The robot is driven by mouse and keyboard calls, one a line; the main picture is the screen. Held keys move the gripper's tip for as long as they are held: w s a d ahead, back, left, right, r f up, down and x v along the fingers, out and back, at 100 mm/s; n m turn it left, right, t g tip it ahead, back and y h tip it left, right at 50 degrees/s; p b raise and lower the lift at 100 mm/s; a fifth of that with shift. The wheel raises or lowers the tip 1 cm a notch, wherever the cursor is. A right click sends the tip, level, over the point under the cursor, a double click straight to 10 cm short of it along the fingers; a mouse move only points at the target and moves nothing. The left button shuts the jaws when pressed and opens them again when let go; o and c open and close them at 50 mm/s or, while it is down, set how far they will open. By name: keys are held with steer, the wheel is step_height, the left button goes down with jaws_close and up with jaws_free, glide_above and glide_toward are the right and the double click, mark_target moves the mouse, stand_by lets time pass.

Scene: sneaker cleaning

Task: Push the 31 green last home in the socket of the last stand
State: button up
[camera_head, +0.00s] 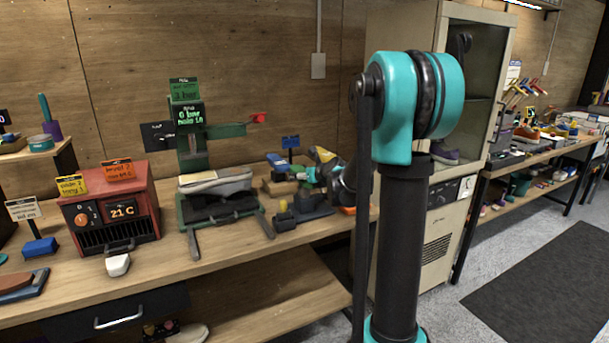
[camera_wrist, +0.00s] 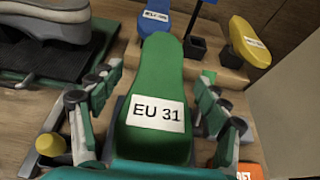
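The green last (camera_wrist: 168,75), labelled EU 31, lies lengthwise in the middle of the wrist view. My gripper (camera_wrist: 160,78) has one finger on each side of it, with narrow gaps visible, so it looks open around the last. The stepped wooden last stand (camera_wrist: 215,68) is at the far end of the green last; the stand also shows in the head view (camera_head: 272,187). The last's underside and any peg or socket below it are hidden, so I cannot tell how deep it sits. In the head view my arm partly blocks this area.
A blue last (camera_wrist: 152,22) and a yellow last (camera_wrist: 247,42) stand beyond the green one, with a black block (camera_wrist: 194,46) between. A shoe (camera_head: 215,182) on a green-framed press is left. A yellow-topped knob (camera_wrist: 50,145) and orange item (camera_wrist: 250,171) are near my fingers.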

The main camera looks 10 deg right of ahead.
steer(key=shift+s, duration=0.1)
steer(key=v, duration=1.1)
steer(key=shift+s, duration=0.4)
steer(key=shift+d+r, duration=0.1)
steer(key=shift+r, duration=0.05)
steer(key=s+a+f+n+g+h, duration=0.1)
steer(key=s+a+f+n+g, duration=0.15)
steer(key=s+f+n, duration=0.55)
steer(key=s+a+f+n+g, duration=0.1)
steer(key=s+f+n+g, duration=0.3)
steer(key=s+n, duration=0.5)
steer(key=s+d+f+n+g+h, duration=0.2)
steer(key=s+d+f+n+h, duration=0.1)
steer(key=s+f+n, duration=0.7)
steer(key=shift+s+d+n, duration=0.55)
steer(key=shift+s+n, duration=1.45)
steer(key=shift+n, duration=0.7)
steer(key=shift+c, duration=0.4)
